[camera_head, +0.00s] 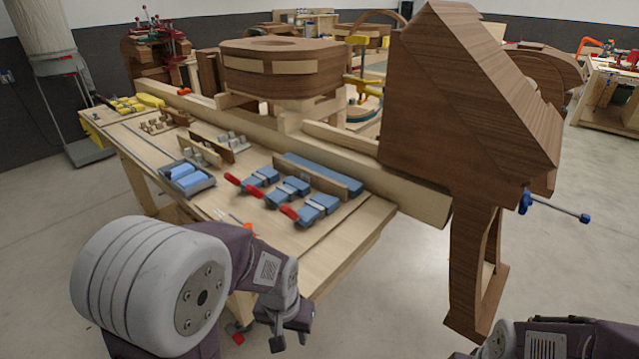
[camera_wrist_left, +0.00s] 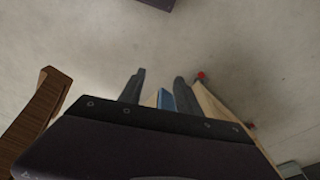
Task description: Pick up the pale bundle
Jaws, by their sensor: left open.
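No single thing stands out clearly as the pale bundle. Small pale grey pieces (camera_head: 231,141) lie beside upright wooden strips on the workbench (camera_head: 345,225) in the head view, but I cannot tell whether they are it. My left gripper (camera_head: 291,340) is open and hangs low in front of the bench's near edge, apart from the things on top. In the left wrist view its two dark fingers (camera_wrist_left: 158,90) are spread, with a blue strip and pale wood showing between them and floor beyond. My right arm shows only partly at the bottom right; its fingers are hidden.
Several blue clamps (camera_head: 288,191) with red handles lie on the bench. A grey tray (camera_head: 203,189) holds blue rolls. A large brown wooden chair form (camera_head: 463,95) stands at the bench's right end. A rounded wooden form (camera_head: 284,69) stands behind.

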